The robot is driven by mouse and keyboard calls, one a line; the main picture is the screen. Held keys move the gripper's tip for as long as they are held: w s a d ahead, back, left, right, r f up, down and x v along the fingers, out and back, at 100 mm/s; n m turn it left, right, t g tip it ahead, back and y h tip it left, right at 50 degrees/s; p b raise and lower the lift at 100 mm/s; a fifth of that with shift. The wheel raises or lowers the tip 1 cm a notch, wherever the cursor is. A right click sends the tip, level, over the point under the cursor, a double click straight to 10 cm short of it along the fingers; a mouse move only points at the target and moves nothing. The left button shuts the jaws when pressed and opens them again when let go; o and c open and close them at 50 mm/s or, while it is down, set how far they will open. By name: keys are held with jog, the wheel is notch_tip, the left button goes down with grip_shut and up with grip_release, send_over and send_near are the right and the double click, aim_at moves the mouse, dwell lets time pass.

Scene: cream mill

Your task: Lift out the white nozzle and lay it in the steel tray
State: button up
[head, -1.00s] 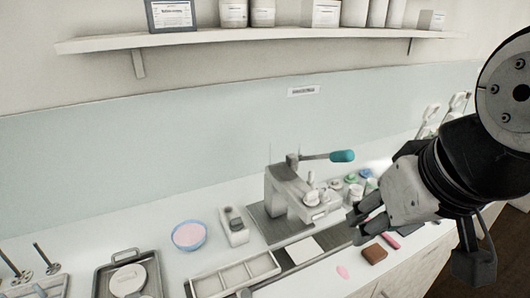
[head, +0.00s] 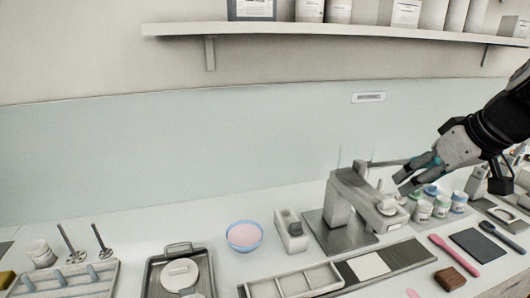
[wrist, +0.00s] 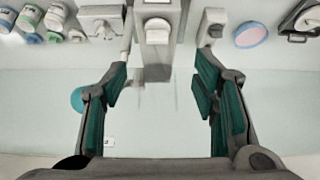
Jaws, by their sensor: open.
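A small white round part (head: 387,207) sits at the front of the grey press (head: 350,200) and may be the white nozzle; I cannot be sure. In the wrist view a white piece (wrist: 157,33) shows on the press head, between my open fingers in the picture. The steel tray (head: 185,256) stands at the left front and holds a white round item (head: 179,275). My gripper (head: 407,183) is open and empty, in the air by the right side of the press near its lever. It also shows in the wrist view (wrist: 158,90), fingers wide apart.
Several lidded jars (head: 440,206) stand right of the press. A pink-filled blue bowl (head: 244,236) and a small grey stand (head: 291,232) are to its left. A divided white tray (head: 295,283) lies in front. A wall shelf (head: 330,28) runs above.

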aim_at(390, 200)
jog(key=x, duration=0.5)
jog(key=shift+w+f, duration=0.1)
jog(key=shift+d+x, duration=0.15)
jog(key=shift+x, duration=1.2)
jog(key=shift+d+x, duration=0.1)
jog(key=shift+x, duration=1.25)
jog(key=c, duration=1.1)
